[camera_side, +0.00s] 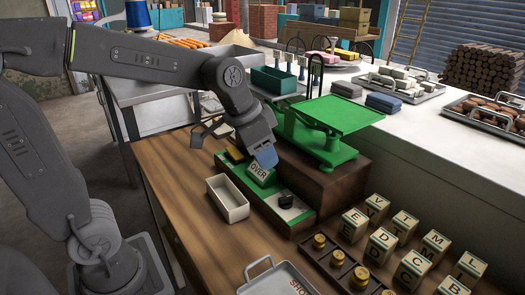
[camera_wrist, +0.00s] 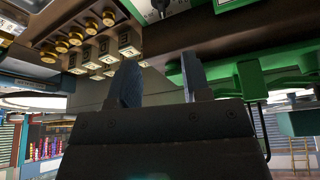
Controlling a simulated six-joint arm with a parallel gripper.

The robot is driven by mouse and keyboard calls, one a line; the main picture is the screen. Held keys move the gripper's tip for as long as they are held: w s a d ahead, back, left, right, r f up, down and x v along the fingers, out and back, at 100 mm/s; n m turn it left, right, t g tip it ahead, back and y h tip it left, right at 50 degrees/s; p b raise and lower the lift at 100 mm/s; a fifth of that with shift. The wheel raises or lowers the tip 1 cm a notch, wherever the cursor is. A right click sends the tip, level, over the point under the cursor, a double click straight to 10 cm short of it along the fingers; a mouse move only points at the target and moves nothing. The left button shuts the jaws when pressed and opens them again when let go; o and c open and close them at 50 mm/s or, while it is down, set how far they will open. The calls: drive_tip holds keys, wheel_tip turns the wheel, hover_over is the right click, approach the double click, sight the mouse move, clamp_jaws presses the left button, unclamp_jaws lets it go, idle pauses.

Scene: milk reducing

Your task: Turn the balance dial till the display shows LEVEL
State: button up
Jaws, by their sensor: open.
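The green balance (camera_side: 337,117) stands on a dark wooden block in the side view. In front of it lies a low green base. On this base a tilted display (camera_side: 259,171) reads OVER, and a black dial (camera_side: 286,200) sits on a pale plate to its right. My gripper (camera_side: 266,158) is just above and behind the display, apart from the dial. In the wrist view my gripper's two fingers (camera_wrist: 162,78) are spread with nothing between them. A dark knob-like shape, perhaps the dial (camera_wrist: 160,8), shows at the top edge there.
An empty cream box (camera_side: 228,198) stands left of the base. Brass weights in a dark tray (camera_side: 308,250), several letter blocks (camera_side: 381,243) and a metal tray (camera_side: 276,281) lie in front. A green bin (camera_side: 274,79) is behind. Bare wood lies at the left.

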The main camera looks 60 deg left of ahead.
drive_tip(key=shift+c, duration=0.5)
drive_tip(key=g+y, duration=0.1)
drive_tip(key=g, duration=0.3)
hover_over(284, 197)
wheel_tip(284, 197, down, 13)
clamp_jaws()
